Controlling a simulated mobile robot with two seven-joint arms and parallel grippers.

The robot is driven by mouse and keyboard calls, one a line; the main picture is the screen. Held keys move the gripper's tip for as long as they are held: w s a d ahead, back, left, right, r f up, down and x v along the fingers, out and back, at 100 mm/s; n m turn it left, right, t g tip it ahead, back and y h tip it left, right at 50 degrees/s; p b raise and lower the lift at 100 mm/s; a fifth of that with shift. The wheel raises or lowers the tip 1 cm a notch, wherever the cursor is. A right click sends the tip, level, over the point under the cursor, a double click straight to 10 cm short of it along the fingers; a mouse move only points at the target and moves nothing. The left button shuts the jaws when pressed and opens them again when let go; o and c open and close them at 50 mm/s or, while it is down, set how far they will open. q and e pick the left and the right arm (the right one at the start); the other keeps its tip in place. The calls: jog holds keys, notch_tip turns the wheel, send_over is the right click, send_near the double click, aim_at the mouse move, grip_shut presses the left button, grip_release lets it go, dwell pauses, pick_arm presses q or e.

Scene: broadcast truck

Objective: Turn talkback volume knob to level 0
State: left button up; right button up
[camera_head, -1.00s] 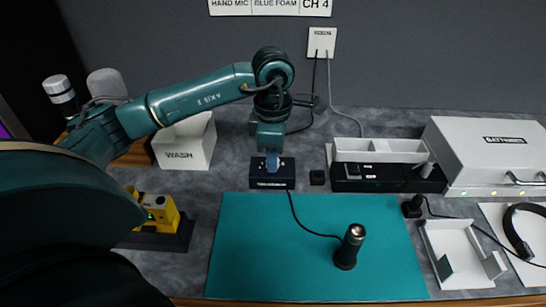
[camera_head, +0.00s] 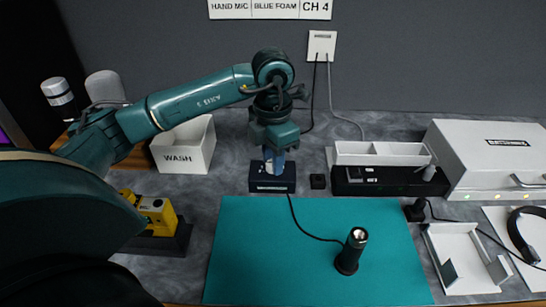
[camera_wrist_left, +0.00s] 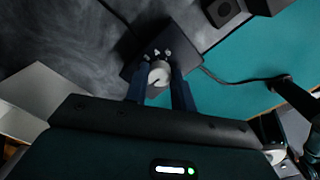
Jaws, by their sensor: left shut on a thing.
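The talkback box (camera_head: 272,186) is a small dark blue box at the back edge of the teal mat, with a cable running from its front. My left gripper (camera_head: 273,165) points down over the box from above. In the left wrist view the pale round volume knob (camera_wrist_left: 158,74) stands on the box (camera_wrist_left: 140,62) between the two blue fingers of the gripper (camera_wrist_left: 160,84), which are shut on it. In the head view the fingers mostly hide the knob. The level marks are too small to read. My right gripper is in neither view.
The teal mat (camera_head: 270,260) carries a black upright handheld microphone (camera_head: 352,250). A white WASH bin (camera_head: 185,147) and a yellow device (camera_head: 155,212) are at left.

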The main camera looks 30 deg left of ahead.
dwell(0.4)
pick_arm(q)
jog(key=o, duration=1)
jog(key=shift+r, duration=0.1)
notch_tip(320, 180, up, 13)
jog(key=p, duration=0.1)
jog(key=shift+p, duration=0.3)
